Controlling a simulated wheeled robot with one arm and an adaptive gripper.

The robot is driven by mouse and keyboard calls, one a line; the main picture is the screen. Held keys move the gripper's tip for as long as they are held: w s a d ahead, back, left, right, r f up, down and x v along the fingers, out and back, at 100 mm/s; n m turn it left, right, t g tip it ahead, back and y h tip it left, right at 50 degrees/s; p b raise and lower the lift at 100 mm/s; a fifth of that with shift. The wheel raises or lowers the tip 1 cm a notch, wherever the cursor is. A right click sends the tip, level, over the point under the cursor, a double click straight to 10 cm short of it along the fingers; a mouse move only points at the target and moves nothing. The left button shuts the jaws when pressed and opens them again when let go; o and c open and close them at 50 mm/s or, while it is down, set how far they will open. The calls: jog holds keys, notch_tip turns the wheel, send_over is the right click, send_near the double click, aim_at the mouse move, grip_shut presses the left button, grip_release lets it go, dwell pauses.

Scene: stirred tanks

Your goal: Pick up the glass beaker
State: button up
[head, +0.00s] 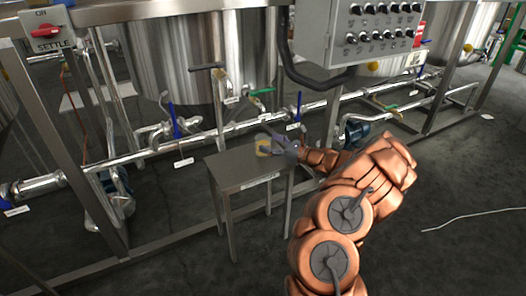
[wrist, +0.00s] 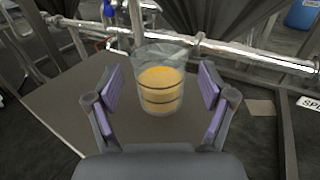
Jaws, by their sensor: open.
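The glass beaker (wrist: 162,80) stands upright on a small grey metal table (wrist: 62,105), with yellow-orange contents in its lower part. In the wrist view my gripper (wrist: 160,85) is open, with one purple-padded finger on each side of the beaker. There are visible gaps between the pads and the glass. In the head view the beaker (head: 263,148) is small and partly hidden by my gripper (head: 272,144) at the table (head: 228,170).
Steel pipes with blue-handled valves (head: 175,122) run behind the table below a large tank (head: 205,60). A control box with knobs (head: 355,35) hangs above right. A white hose (head: 470,218) lies on otherwise open floor at right.

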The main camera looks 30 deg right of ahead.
jog(key=shift+x, duration=1.3)
jog(key=shift+c, duration=0.2)
jog(key=c, duration=1.4)
jog(key=shift+r, duration=0.15)
